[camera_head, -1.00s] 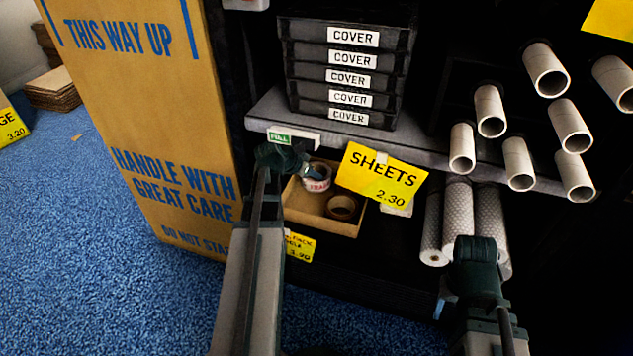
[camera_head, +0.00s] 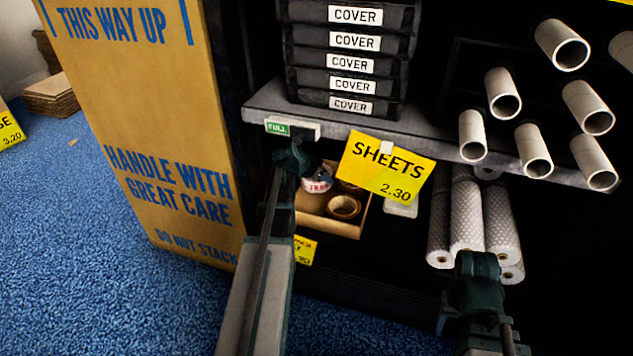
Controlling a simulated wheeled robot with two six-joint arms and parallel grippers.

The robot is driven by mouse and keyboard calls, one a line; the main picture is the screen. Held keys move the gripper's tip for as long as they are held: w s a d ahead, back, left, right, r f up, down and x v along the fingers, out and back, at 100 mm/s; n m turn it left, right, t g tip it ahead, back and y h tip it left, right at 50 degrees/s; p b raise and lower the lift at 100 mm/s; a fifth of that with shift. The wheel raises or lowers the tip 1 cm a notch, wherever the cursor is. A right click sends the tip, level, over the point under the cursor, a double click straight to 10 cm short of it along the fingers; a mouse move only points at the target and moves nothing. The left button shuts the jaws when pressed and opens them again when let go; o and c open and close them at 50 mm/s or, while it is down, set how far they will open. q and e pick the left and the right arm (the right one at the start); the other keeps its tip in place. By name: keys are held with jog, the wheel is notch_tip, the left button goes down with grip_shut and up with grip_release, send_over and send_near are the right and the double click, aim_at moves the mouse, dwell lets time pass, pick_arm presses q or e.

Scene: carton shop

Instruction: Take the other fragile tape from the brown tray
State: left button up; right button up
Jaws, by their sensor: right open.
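The brown tray (camera_head: 309,219) stands on the lower shelf, partly behind the yellow SHEETS card. A white fragile tape roll (camera_head: 317,186) with red print is at the tray's left back. My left gripper (camera_head: 320,174) is right at this roll and partly covers it. I cannot tell whether its fingers are closed on it. A brown tape roll (camera_head: 343,207) lies to the right in the tray, with another brown roll partly hidden behind it. My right gripper (camera_head: 446,312) is low in front of the shelf, open and away from the tray; its fingers are hard to make out.
The SHEETS card (camera_head: 386,167) hangs from the shelf edge (camera_head: 420,143) just above the tray. Patterned rolls (camera_head: 467,222) stand to its right, under several grey tubes (camera_head: 532,150). A large carton (camera_head: 150,130) stands close on the left. Black COVER boxes (camera_head: 346,60) are stacked above.

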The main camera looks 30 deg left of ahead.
pick_arm(q)
grip_shut()
jog(key=shift+r, duration=0.1)
pick_arm(e)
jog(key=shift+r, duration=0.1)
